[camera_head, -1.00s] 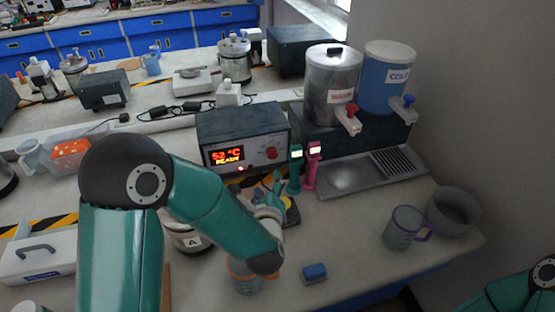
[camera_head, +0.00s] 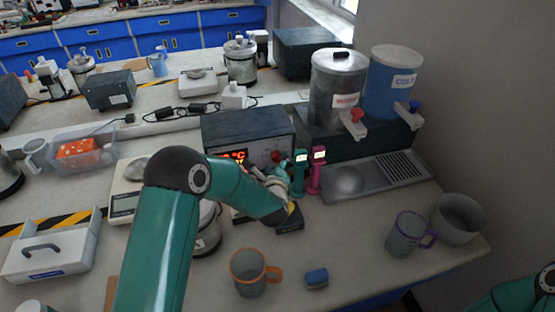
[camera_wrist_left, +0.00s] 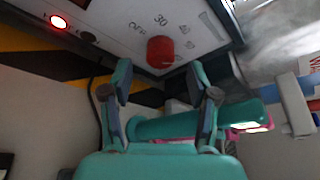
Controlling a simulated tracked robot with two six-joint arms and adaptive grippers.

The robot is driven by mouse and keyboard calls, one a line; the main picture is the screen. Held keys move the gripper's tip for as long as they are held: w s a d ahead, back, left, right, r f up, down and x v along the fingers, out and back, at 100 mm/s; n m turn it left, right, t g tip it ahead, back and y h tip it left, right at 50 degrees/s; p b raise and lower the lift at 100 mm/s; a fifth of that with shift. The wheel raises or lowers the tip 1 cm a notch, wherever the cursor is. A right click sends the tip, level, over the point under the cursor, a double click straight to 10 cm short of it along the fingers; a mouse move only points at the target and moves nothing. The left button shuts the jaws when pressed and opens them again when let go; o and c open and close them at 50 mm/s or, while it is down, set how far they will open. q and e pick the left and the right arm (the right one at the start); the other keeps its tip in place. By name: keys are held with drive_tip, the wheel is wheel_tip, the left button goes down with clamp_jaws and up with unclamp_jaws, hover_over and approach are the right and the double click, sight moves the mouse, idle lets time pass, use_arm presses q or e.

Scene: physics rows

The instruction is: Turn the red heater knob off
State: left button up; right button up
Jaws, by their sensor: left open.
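The red heater knob (camera_wrist_left: 160,52) is on the front panel of a dark grey heater box (camera_head: 235,128), to the right of its lit display (camera_head: 235,155). In the wrist view the knob is beside a printed scale, and a red lamp (camera_wrist_left: 58,21) glows on the panel. My left gripper (camera_wrist_left: 160,76) is open and empty, its fingertips spread to either side below the knob, apart from it. In the head view my left arm hides the lower panel and part of the display. My right gripper is out of view; only my right arm shows at the lower right.
A teal device (camera_head: 299,172) and a pink device (camera_head: 316,172) stand close right of the gripper. Two dispensers (camera_head: 337,88) stand behind right. An orange-handled mug (camera_head: 248,272), a blue block (camera_head: 316,277) and a purple-handled mug (camera_head: 405,235) are in front.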

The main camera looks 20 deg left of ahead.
sight(276, 161)
use_arm(q)
drive_tip(key=shift+x, duration=1.35)
drive_tip(key=shift+c, duration=0.2)
drive_tip(key=c, duration=1.1)
drive_tip(key=shift+d, duration=0.15)
clamp_jaws()
drive_tip(key=shift+f+n+b, duration=0.25)
drive_tip(key=shift+n+b, duration=0.05)
drive_tip(key=shift+b, duration=0.55)
drive_tip(key=n+b, duration=0.1)
drive_tip(key=b, duration=0.2)
drive_tip(key=n+t+b, duration=0.1)
drive_tip(key=b, duration=0.2)
drive_tip(key=n+t+h+b, duration=0.1)
drive_tip(key=n+b, duration=0.1)
drive_tip(key=b, duration=0.1)
drive_tip(key=shift+s+a+f+b, duration=0.1)
drive_tip(key=shift+a+f+b, duration=0.15)
drive_tip(key=shift+b, duration=0.1)
drive_tip(key=shift+r+n+t+b, duration=0.15)
drive_tip(key=shift+n+t+b, duration=0.15)
drive_tip(key=shift+n+b, duration=0.3)
